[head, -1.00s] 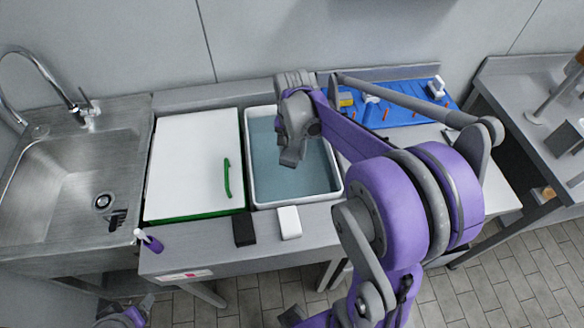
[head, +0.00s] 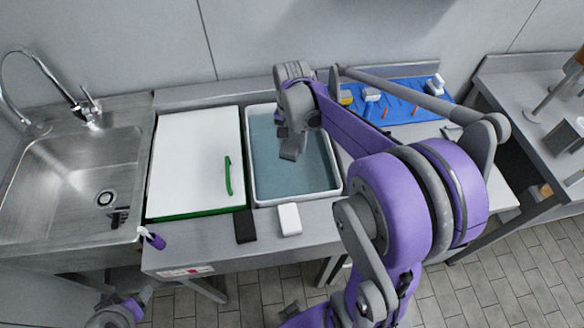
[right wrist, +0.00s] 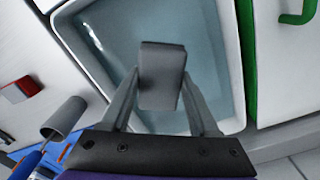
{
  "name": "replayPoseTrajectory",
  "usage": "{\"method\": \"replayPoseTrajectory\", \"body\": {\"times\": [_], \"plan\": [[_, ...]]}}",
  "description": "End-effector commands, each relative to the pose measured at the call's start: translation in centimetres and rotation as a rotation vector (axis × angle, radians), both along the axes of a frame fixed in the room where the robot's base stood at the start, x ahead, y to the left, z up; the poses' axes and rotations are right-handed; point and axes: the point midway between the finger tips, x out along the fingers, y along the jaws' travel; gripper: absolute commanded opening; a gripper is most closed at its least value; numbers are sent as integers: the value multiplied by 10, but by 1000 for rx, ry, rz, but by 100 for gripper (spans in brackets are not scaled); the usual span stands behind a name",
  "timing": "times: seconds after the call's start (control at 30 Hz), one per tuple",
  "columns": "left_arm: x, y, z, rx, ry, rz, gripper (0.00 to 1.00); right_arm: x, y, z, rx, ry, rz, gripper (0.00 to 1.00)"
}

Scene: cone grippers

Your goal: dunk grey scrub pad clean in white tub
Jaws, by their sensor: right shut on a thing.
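The white tub (head: 336,182) sits in the counter and holds blue-grey water (head: 315,165). My right gripper (head: 289,143) is over the tub, shut on the grey scrub pad (head: 289,153). In the right wrist view the pad (right wrist: 162,75) is pinched between both fingertips, with the tub's water behind it. Whether the pad's lower edge touches the water is not clear. Part of my left arm (head: 122,312) shows at the bottom left, and its jaws cannot be made out.
A white board (head: 195,160) with a green edge and a green strip (head: 228,176) lies left of the tub. A black block (head: 245,226) and a white block (head: 289,219) lie in front. A sink (head: 70,185) is far left; a blue mat (head: 405,112) with several tools is behind right.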

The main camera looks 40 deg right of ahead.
Motion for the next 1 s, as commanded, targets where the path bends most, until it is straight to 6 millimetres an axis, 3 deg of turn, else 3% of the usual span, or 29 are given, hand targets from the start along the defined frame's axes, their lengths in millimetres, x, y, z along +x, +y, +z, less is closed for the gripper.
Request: {"method": "replayPoseTrajectory", "body": {"times": [0.43,0.8,1.0], "plan": [[1,0,2,0,-2,0,70,0,0,3,0,0,0,9],[13,0,26,0,-25,0,70,1,0,38,-1,-3,0,9],[14,0,27,0,-27,0,70,0,0,41,0,0,0,9]]}}
